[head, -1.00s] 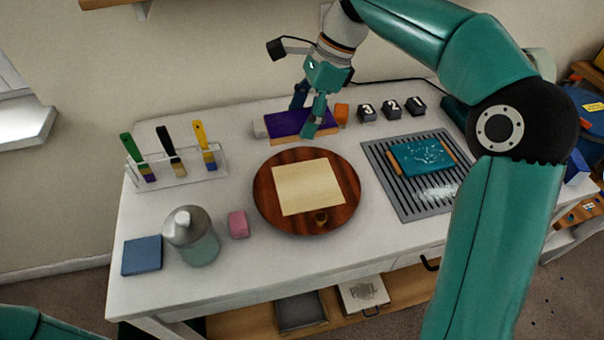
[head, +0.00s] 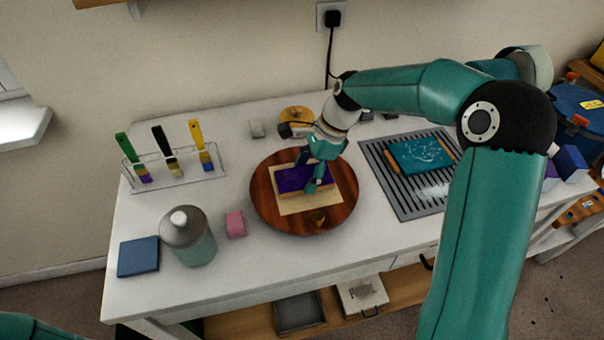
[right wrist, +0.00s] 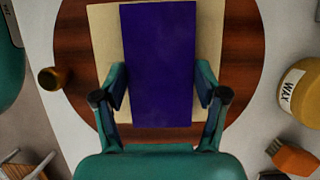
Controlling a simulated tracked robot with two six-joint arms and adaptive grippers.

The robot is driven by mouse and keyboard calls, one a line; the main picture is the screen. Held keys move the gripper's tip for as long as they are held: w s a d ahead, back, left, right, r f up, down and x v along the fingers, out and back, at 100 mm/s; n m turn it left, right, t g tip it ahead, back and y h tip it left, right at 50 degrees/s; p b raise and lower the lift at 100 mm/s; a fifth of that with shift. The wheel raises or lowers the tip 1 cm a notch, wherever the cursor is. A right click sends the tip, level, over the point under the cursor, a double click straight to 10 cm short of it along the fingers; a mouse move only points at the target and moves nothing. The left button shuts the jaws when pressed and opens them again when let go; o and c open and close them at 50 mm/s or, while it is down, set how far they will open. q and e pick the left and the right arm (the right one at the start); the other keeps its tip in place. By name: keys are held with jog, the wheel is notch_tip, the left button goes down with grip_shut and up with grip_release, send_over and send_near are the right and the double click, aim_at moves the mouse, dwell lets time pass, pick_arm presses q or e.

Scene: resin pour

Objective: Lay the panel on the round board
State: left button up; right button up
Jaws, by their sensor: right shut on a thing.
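The purple panel (head: 290,180), with a pale wood edge, is over the cream sheet (head: 307,206) on the dark wooden round board (head: 263,205). My right gripper (head: 308,174) is shut on the panel, one finger at each long side. In the right wrist view the panel (right wrist: 158,60) lies lengthwise between the fingers (right wrist: 160,88), with the sheet (right wrist: 105,40) showing on both sides of it. I cannot tell whether the panel touches the sheet. My left gripper is out of view.
A small brass cup (head: 319,217) stands at the board's front. A pink block (head: 235,225) and a bottle (head: 188,238) are to its left. A brush rack (head: 175,174) stands behind them. A grey grille (head: 385,176) with a teal panel (head: 421,155) is right. A wax jar (right wrist: 300,90) stands near the board.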

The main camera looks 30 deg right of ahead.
jog(key=shift+f, duration=0.2)
jog(key=o, duration=1.2)
jog(key=shift+r, duration=0.1)
jog(key=v, duration=1.2)
jog(key=shift+s, duration=0.1)
